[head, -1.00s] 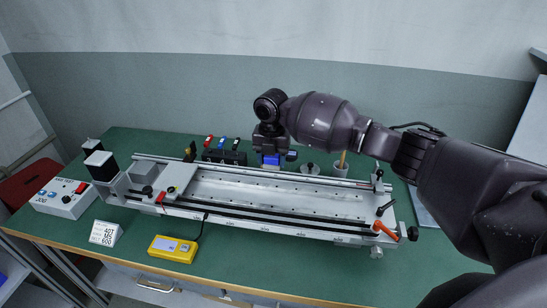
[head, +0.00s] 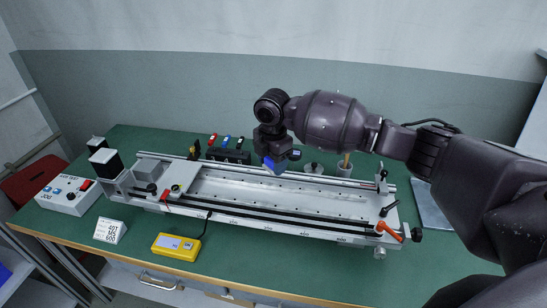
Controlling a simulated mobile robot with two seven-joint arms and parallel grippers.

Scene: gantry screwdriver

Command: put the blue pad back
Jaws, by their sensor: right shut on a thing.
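The blue pad (head: 276,166) shows below my right gripper (head: 274,156), over the back rail of the gantry bed. My right gripper is shut on the blue pad and holds it tilted. The gripper's dark wrist and palm hide the upper part of the pad. My left gripper is not in view.
The long metal gantry (head: 285,196) fills the middle of the green table (head: 330,266). Behind it stand a rack of colored-handled drivers (head: 228,155), a round knobbed piece (head: 313,168) and a cup (head: 345,168). A yellow meter (head: 178,246) lies in front. The table's front right is clear.

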